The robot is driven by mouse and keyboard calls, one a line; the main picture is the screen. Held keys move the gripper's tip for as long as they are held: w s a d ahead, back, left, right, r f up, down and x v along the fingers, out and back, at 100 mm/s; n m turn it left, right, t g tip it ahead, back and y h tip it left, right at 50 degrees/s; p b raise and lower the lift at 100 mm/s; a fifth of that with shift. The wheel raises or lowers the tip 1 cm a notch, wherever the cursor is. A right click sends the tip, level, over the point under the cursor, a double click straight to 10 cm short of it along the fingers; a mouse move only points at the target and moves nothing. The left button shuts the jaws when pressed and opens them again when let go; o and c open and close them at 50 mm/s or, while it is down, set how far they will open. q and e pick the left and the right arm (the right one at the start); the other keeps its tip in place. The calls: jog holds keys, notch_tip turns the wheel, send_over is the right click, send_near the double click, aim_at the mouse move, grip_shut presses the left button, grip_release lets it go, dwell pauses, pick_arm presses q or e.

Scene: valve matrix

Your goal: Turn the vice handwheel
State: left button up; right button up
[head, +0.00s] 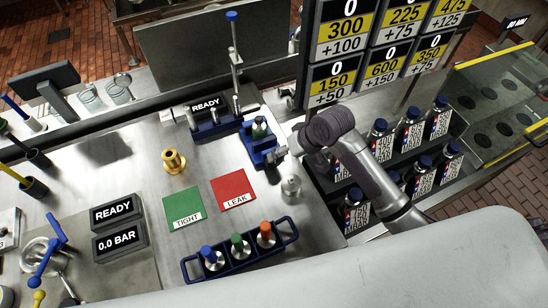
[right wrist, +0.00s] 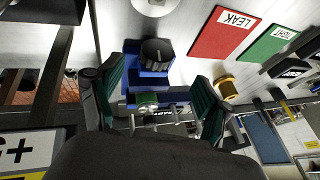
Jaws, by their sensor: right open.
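My right gripper (head: 287,150) is at the right side of the vice in the head view. In the right wrist view its two green-padded fingers (right wrist: 158,78) are spread apart, with the handwheel in line with the gap between them. I see no clear contact with the wheel. My left gripper is not in view.
A pale cylinder (head: 291,187) stands close in front of the gripper. A red LEAK card (head: 234,190), green TIGHT card (head: 184,208) and brass fitting (head: 173,161) lie to the left. A blue rack (head: 223,274) holds three coloured valves. Bottles fill the shelf (head: 360,223) at right.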

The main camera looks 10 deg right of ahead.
aim_at(277, 161)
jog(key=x, duration=0.3)
jog(key=p+x, duration=0.1)
jog(key=x, duration=0.2)
jog(key=shift+w+d+f, duration=0.1)
jog(key=shift+w+d, duration=0.05)
jog(key=shift+d, duration=0.05)
jog(key=shift+w+a+f, duration=0.15)
jog(key=shift+a+f, duration=0.15)
jog(key=shift+f, duration=0.25)
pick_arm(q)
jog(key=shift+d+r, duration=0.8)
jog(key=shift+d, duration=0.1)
pick_arm(e)
jog(key=shift+f, duration=0.1)
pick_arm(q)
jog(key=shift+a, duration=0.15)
pick_arm(e)
jog(key=c, duration=1.2)
